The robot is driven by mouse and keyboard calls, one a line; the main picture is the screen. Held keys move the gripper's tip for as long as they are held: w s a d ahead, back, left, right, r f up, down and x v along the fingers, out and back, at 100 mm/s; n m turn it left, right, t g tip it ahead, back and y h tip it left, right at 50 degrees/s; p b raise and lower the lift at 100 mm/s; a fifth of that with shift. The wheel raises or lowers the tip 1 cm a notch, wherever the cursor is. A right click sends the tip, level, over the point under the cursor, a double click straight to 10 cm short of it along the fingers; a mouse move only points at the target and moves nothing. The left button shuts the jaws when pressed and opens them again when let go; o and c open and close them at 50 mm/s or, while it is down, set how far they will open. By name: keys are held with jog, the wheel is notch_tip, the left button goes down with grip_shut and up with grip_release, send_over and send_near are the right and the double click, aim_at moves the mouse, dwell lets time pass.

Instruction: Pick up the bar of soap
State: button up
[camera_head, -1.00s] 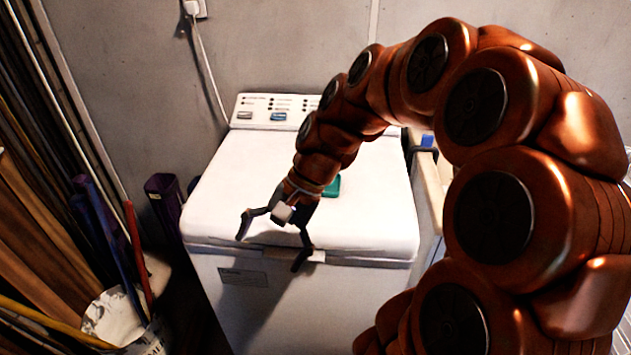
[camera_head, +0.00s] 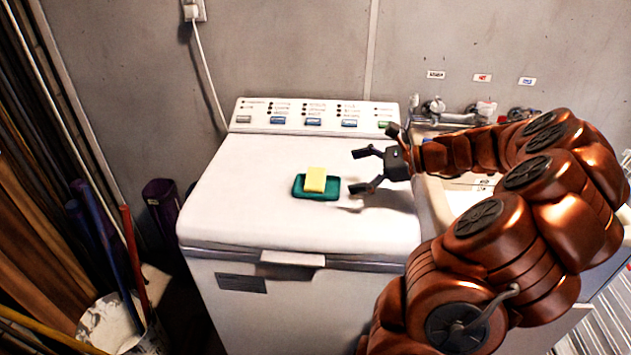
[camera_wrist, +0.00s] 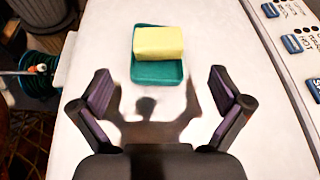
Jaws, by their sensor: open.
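The yellow bar of soap (camera_head: 316,179) rests in a green soap dish (camera_head: 301,190) on top of the white washing machine. My gripper (camera_head: 361,171) is open and empty, to the right of the dish and apart from it, with its fingers facing left toward it. In the wrist view the soap (camera_wrist: 158,43) lies over the far part of the green dish (camera_wrist: 158,75). The open fingers of my gripper (camera_wrist: 161,88) are spread on both sides, short of the dish, and cast a shadow on the lid.
The washing machine's control panel (camera_head: 313,115) rises behind the lid. A sink (camera_head: 480,180) with a tap (camera_head: 437,106) is to the right. A white bucket (camera_head: 110,325) with poles stands at lower left. The lid around the dish is clear.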

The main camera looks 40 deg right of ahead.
aim_at(323, 178)
jog(key=shift+p+x, duration=0.65)
jog(key=shift+x, duration=2.65)
jog(key=shift+s, duration=0.1)
jog(key=c, duration=1.3)
